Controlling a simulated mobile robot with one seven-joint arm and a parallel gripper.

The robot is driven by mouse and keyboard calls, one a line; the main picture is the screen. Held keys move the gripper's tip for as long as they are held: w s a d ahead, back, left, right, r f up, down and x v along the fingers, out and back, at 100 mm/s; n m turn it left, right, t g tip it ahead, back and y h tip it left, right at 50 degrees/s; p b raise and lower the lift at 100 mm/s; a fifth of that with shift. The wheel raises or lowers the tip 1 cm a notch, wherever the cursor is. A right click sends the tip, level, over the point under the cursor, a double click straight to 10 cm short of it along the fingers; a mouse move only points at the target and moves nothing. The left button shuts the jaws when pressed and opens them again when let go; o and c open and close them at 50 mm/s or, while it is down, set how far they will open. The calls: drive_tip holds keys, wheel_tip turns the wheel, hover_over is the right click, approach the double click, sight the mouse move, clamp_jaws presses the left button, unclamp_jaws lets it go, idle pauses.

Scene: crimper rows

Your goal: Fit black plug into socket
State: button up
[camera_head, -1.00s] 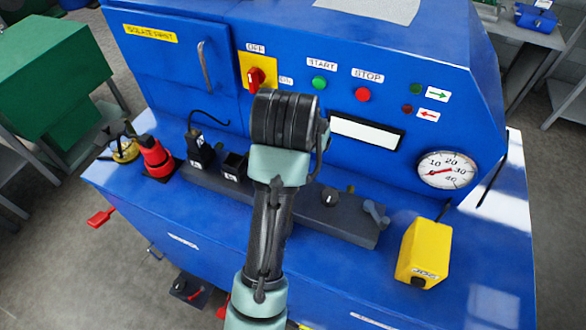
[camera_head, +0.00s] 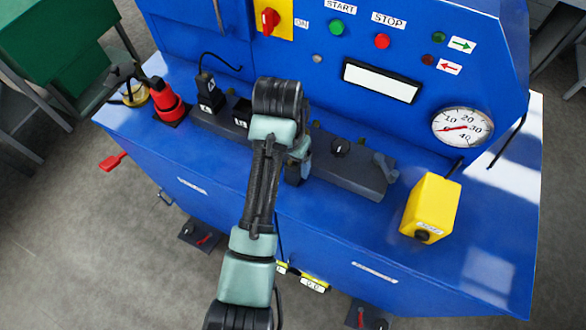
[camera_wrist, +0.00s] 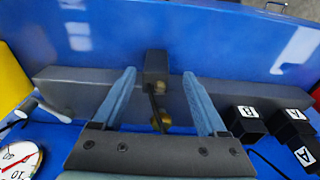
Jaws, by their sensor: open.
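The black plug (camera_head: 207,88), with a cable from its top, stands upright at the block marked A on the dark rail. I cannot tell how deep it sits. It shows at the right edge of the wrist view (camera_wrist: 304,156). The black socket box marked B (camera_head: 242,112) is right of it and also shows in the wrist view (camera_wrist: 246,121). My gripper (camera_wrist: 159,78) is open over the rail, well to the plug's side. A small dark block (camera_wrist: 156,64) with brass parts and a thin black strip lies between or beyond my fingers; contact is unclear.
The dark rail (camera_head: 345,174) carries a knob (camera_head: 340,147) and a grey lever (camera_head: 384,163). A yellow box (camera_head: 432,205) stands on the right and a red plug-like piece (camera_head: 165,98) at the left. The blue panel (camera_head: 320,75) rises behind.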

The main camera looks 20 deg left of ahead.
drive_tip(key=shift+w+d+f+p, duration=0.15)
drive_tip(key=shift+f+p, duration=0.15)
drive_tip(key=shift+f, duration=0.5)
drive_tip(key=shift+w+f+p, duration=0.2)
drive_tip(key=shift+f+p, duration=0.15)
drive_tip(key=shift+f, duration=0.5)
drive_tip(key=shift+w+d+f+p, duration=0.15)
drive_tip(key=shift+f+p, duration=0.15)
drive_tip(key=shift+f, duration=0.5)
clamp_jaws()
